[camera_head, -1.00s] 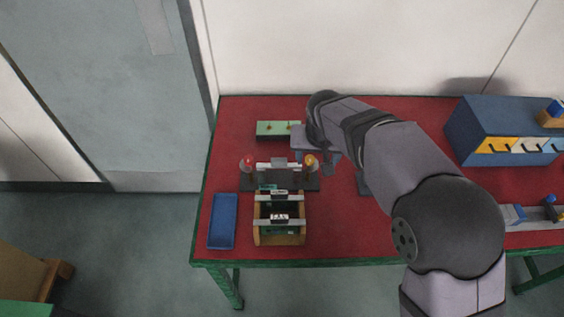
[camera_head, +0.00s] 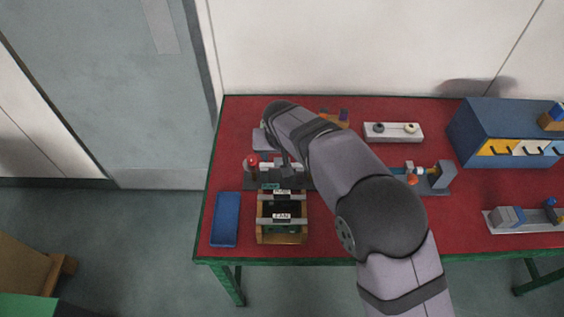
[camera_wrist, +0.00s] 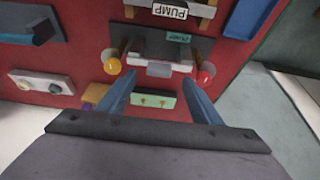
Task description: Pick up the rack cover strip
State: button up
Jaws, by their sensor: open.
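My gripper (camera_wrist: 160,77) is open, with its two blue-grey fingers apart and nothing held between them. In the wrist view it points towards a stand with a pale crossbar (camera_wrist: 183,66) between an amber ball and a red ball (camera_wrist: 205,76). A wooden rack (camera_wrist: 205,10) with a PUMP label (camera_wrist: 170,11) is beyond the stand. In the head view the rack (camera_head: 282,239) is at the front left, with pale strips (camera_head: 264,219) across its top. I cannot tell for sure which strip is the rack cover strip. My arm partly hides the stand (camera_head: 262,184).
A green block with brass pins (camera_wrist: 152,101) shows between my fingers. A blue tray (camera_head: 225,220) lies left of the rack. A white block with knobs (camera_head: 394,132), a grey fixture (camera_head: 439,179) and a blue cabinet (camera_head: 505,125) are to the right.

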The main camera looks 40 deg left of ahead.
aim_at(282, 161)
jog(key=shift+p+x, duration=1.3)
jog(key=shift+x, duration=1.15)
jog(key=shift+w+a, duration=0.1)
jog(key=shift+w, duration=0.1)
jog(key=shift+r, duration=0.1)
jog(key=shift+c, duration=0.3)
jog(key=c, duration=1.1)
